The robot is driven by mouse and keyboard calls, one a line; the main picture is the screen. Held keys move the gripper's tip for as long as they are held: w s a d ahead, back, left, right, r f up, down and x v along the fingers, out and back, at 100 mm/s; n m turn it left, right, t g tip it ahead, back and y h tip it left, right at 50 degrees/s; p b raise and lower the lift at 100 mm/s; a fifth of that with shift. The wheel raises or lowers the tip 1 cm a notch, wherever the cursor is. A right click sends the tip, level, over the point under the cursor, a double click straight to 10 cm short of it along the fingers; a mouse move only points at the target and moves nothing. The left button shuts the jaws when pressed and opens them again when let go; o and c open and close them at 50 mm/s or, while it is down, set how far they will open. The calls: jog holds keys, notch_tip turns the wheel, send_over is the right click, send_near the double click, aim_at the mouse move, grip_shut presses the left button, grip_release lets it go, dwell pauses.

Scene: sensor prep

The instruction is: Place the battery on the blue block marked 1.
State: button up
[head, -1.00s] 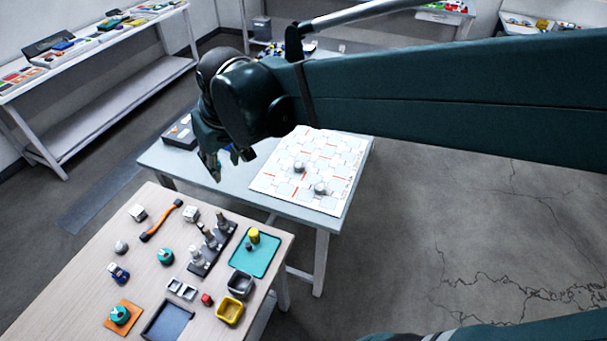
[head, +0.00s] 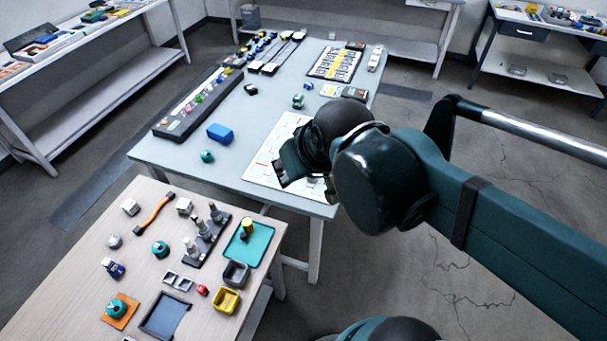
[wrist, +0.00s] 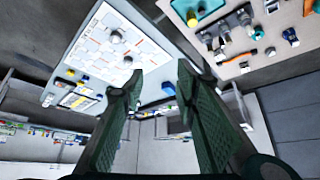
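A yellow-and-dark cylinder (head: 247,226), which looks like the battery, stands upright on a teal tray (head: 262,244) on the near wooden table. A larger plain blue block (head: 220,133) lies on the far grey table. A small blue-and-white piece (head: 113,267) sits at the left of the near table. I cannot read a 1 on either. My gripper (head: 281,180) is over the white board on the far table, away from the cylinder. In the wrist view, my gripper (wrist: 156,80) has its fingers apart with nothing held between them.
The near table holds a dark rack of upright pegs (head: 204,240), a yellow bin (head: 227,300), a dark bin (head: 236,273) and a blue-grey tray (head: 165,316). A white patterned board (head: 262,168) lies on the far table. A gap separates the tables.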

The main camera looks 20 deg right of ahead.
jog(key=shift+s+d+f, duration=0.2)
jog(key=shift+s+d, duration=0.25)
jog(key=shift+s+d+f, duration=0.2)
jog(key=shift+s+d, duration=0.2)
jog(key=shift+s, duration=0.05)
dwell(0.8)
